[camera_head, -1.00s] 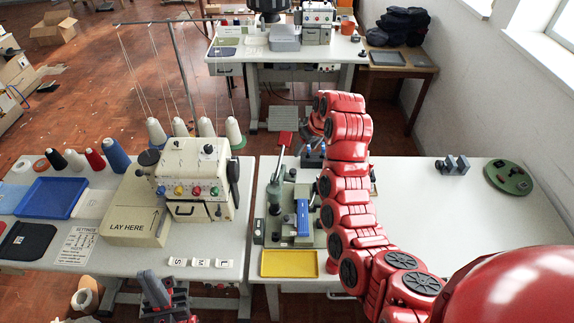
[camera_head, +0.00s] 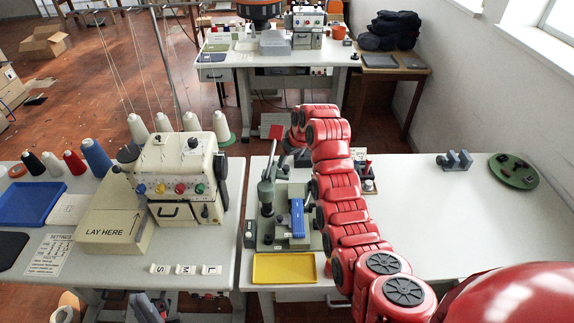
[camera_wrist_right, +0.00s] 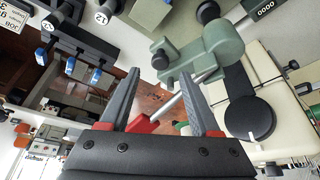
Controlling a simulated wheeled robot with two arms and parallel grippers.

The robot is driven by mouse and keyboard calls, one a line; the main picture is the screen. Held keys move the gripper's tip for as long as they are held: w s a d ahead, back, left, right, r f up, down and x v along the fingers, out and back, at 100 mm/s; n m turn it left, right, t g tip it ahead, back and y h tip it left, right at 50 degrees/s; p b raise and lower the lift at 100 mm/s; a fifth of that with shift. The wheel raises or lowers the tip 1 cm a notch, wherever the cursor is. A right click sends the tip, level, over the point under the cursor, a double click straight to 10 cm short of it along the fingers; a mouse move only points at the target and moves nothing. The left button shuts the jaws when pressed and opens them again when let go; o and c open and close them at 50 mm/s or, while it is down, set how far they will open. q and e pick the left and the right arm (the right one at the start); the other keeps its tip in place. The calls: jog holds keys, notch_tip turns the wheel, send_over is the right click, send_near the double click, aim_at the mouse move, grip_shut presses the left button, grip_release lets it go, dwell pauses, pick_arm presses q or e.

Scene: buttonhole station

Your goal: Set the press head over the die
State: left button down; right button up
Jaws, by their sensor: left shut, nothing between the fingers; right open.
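The green-grey press (camera_head: 266,196) stands on the right-hand table, with a blue block (camera_head: 297,218) on its front right. Its green head (camera_wrist_right: 205,55) shows in the right wrist view, with a silver lever rod (camera_wrist_right: 168,107) ending in a red grip (camera_wrist_right: 143,123). My right gripper (camera_wrist_right: 163,85) is open behind the press; the rod and red grip appear between its fingers, with no visible grasp. I cannot make out the die. My left gripper (camera_head: 150,306) is shut and empty at the bottom edge, partly cut off.
A yellow tray (camera_head: 285,268) lies in front of the press. The buttonhole machine (camera_head: 185,165) and thread cones stand on the left table. A green round plate (camera_head: 513,171) and a small grey device (camera_head: 455,160) sit at the right. The right table's middle is clear.

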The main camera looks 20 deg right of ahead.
aim_at(286, 167)
jog(key=shift+p+x, duration=0.45)
jog(key=shift+x, duration=1.6)
grip_shut()
